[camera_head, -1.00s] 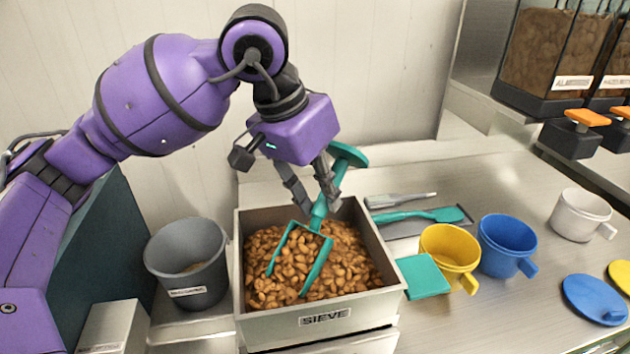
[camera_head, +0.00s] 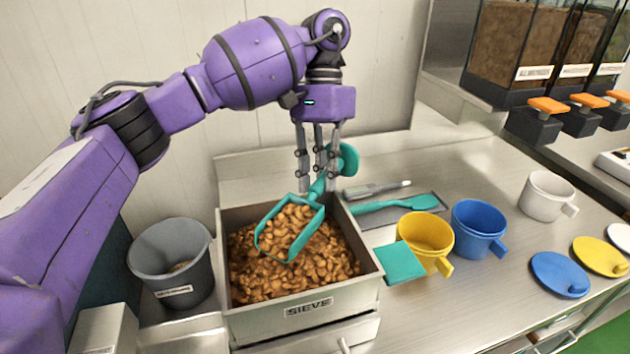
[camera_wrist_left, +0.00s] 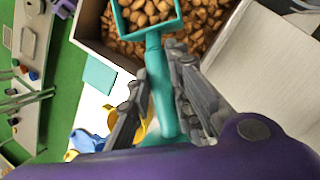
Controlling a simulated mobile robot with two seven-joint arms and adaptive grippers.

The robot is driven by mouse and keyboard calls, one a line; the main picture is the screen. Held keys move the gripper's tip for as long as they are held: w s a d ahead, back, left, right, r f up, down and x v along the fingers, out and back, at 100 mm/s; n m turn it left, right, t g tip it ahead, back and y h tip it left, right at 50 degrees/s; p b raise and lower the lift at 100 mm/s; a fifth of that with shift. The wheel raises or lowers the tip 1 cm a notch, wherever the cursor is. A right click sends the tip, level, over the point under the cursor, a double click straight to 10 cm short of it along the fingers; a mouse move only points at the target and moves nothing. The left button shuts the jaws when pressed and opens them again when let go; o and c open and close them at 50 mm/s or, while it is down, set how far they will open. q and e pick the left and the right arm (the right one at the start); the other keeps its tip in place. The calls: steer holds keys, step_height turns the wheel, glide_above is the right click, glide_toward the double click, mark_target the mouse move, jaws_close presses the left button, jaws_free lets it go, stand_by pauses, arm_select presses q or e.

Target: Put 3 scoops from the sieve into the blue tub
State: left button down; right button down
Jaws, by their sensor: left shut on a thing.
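My left gripper (camera_head: 318,175) is shut on the handle of a teal scoop (camera_head: 262,238). The scoop is filled with brown nuts and sits at the top of the nut heap in the sieve (camera_head: 226,318); I cannot tell if it touches the heap. The wrist view shows the scoop (camera_wrist_left: 155,40) full of nuts, its handle between the fingers (camera_wrist_left: 158,95). The blue tub (camera_head: 480,228) stands to the right on the counter, behind and beside the yellow tub; its inside is mostly hidden. My right gripper is not in view.
The yellow tub (camera_head: 425,240) stands between sieve and blue tub, with a teal square (camera_head: 398,262) beside it. A grey bucket (camera_head: 172,260) stands left. A white tub (camera_head: 546,194) and lids (camera_head: 560,274) lie right.

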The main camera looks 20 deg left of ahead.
arm_select(q)
steer(key=shift+w+d+r, duration=0.1)
steer(key=shift+w+r, duration=0.15)
steer(key=shift+r, duration=0.45)
steer(key=shift+w+r+g+p, duration=0.2)
steer(key=shift+r+g+p, duration=0.1)
steer(key=shift+p, duration=0.05)
steer(key=shift+d+r, duration=0.1)
steer(key=shift+r, duration=0.2)
steer(key=shift+w+r+p, duration=0.15)
steer(key=shift+r+p, duration=0.3)
steer(key=shift+r, duration=0.3)
steer(key=shift+w+r+g+p, duration=0.1)
steer(key=shift+r+g+p, duration=0.25)
steer(key=shift+r, duration=0.5)
steer(key=shift+w+r, duration=0.1)
steer(key=shift+r, duration=0.4)
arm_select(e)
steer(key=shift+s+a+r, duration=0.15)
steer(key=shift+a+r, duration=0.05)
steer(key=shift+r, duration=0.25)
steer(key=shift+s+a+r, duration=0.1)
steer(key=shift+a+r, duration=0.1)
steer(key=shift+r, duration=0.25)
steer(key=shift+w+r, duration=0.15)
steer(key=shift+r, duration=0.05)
